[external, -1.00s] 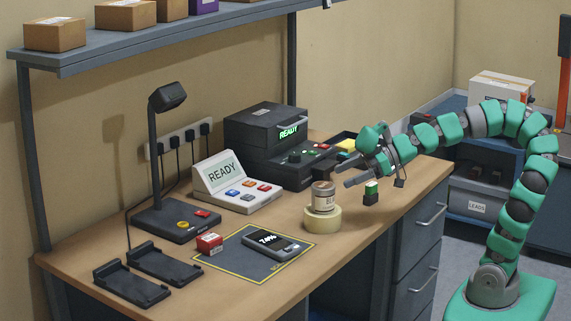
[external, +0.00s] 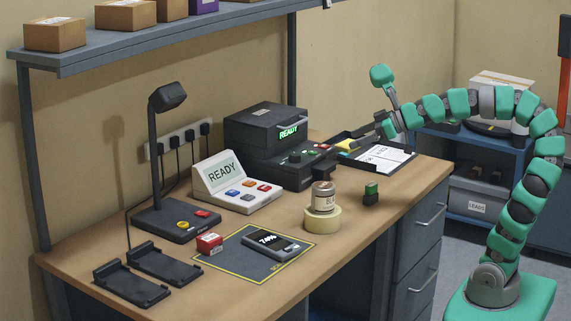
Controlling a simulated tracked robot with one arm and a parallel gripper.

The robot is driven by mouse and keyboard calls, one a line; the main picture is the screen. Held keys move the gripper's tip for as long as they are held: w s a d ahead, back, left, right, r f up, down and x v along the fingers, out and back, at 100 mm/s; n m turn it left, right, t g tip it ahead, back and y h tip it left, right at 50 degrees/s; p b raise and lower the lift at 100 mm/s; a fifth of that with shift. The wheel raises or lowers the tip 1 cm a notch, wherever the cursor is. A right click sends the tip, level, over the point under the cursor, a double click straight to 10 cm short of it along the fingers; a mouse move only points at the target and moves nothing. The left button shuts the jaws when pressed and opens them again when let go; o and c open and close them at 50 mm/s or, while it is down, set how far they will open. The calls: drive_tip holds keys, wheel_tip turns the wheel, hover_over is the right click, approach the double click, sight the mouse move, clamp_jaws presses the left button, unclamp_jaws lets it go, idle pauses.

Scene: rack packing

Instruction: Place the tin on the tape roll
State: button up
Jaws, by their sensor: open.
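The tin (external: 323,195) is a small silver can with a pale label. It stands upright on top of the tape roll (external: 322,219), a cream-coloured ring lying flat on the bench.
A small green-and-black block (external: 371,193) stands right of the tape roll. A black tray (external: 376,157) with papers lies behind it. A handheld meter (external: 273,241) rests on the dark mat (external: 235,262) to the left. The bench's front right is clear.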

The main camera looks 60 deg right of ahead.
drive_tip(key=w+d+r+m+t+h, duration=0.1)
drive_tip(key=d+r+m+t+h, duration=0.15)
drive_tip(key=d+r, duration=0.4)
wheel_tip(320, 180, up, 16)
drive_tip(key=s+a+m+t+h, duration=0.1)
drive_tip(key=a+m+h, duration=0.1)
drive_tip(key=h, duration=0.1)
drive_tip(key=shift+s+a+r, duration=0.15)
drive_tip(key=shift+s+r, duration=0.05)
drive_tip(key=shift+s, duration=0.15)
drive_tip(key=shift+m, duration=0.25)
